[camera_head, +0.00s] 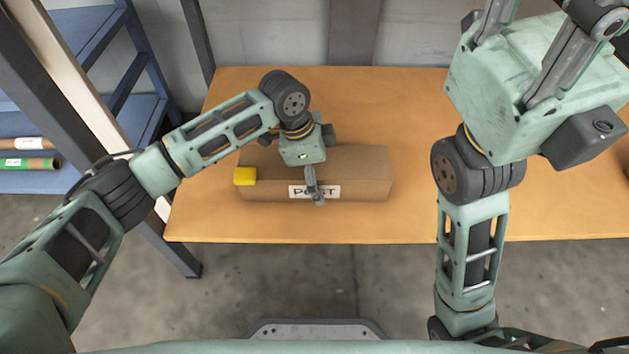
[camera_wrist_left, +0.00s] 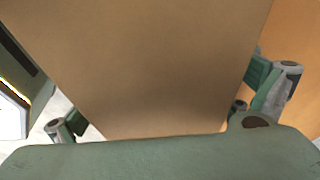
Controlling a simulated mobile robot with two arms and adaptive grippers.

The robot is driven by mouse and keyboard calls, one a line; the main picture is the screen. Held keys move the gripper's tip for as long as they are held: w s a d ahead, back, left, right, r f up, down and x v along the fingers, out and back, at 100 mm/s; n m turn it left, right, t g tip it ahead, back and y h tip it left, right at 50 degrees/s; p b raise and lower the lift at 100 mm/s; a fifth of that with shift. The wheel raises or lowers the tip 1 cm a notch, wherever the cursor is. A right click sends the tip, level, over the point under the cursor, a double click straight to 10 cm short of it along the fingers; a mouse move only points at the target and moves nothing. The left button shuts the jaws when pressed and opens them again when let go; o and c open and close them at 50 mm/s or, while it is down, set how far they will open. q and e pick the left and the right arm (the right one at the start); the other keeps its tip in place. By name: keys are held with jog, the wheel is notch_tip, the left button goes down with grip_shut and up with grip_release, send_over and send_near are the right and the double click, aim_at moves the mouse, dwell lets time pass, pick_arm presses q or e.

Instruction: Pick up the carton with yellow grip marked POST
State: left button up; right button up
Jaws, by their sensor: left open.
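The brown carton (camera_head: 365,174) lies lengthwise on the table near its front edge. A white label reading POST (camera_head: 298,191) is on its front face, partly covered by a finger. A yellow grip (camera_head: 245,176) is at its left end. My left gripper (camera_head: 314,190) is over the middle of the carton, pointing down, with one finger in front of the label. In the left wrist view the carton (camera_wrist_left: 150,70) fills the space between the two spread fingers of the gripper (camera_wrist_left: 172,105). My right gripper (camera_head: 540,50) is raised at the upper right, its fingertips cut off by the frame.
A blue shelf (camera_head: 85,112) with rolls (camera_head: 28,163) stands at the left, behind a dark post (camera_head: 50,90). A grey wall (camera_head: 280,35) is behind the table.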

pick_arm(q)
jog(key=shift+c, duration=0.6)
jog(key=shift+f, duration=0.1)
jog(key=c, duration=1.2)
